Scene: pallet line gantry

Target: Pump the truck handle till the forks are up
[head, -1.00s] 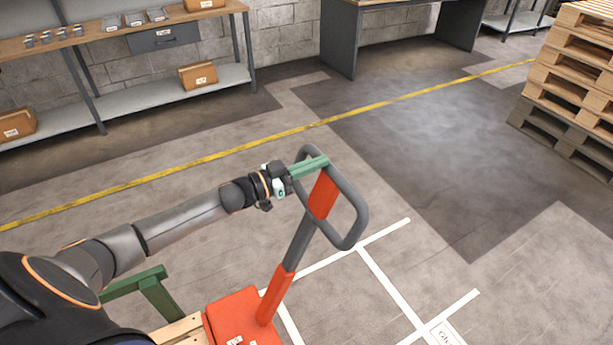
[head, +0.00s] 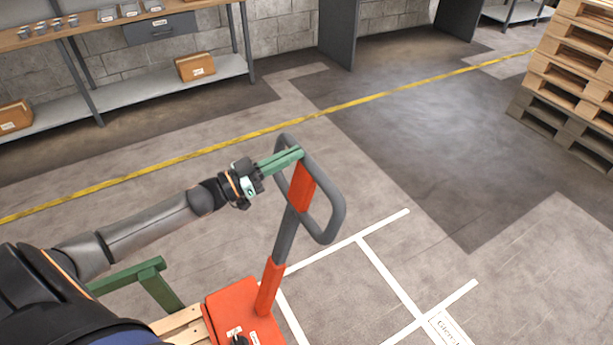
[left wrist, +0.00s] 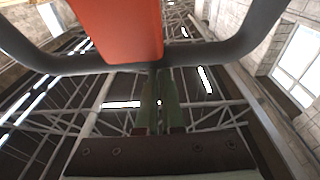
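The truck handle (head: 284,236) rises from the truck's red body (head: 232,308) at the bottom of the head view. It leans slightly right and ends in a grey loop with a red plate. My left gripper (head: 300,153), with green fingers, is shut on the top left part of the loop. In the left wrist view the handle's red plate (left wrist: 118,25) fills the top, and the close-set fingers (left wrist: 155,75) meet the grey bar beneath it. The forks cannot be made out. My right gripper is not in view.
Pale wooden slats (head: 180,324) and a green frame (head: 153,284) stand left of the truck body. White floor lines (head: 385,270) lie to the right. A pallet stack (head: 575,80) stands at far right, a workbench (head: 150,85) at back left. The middle floor is clear.

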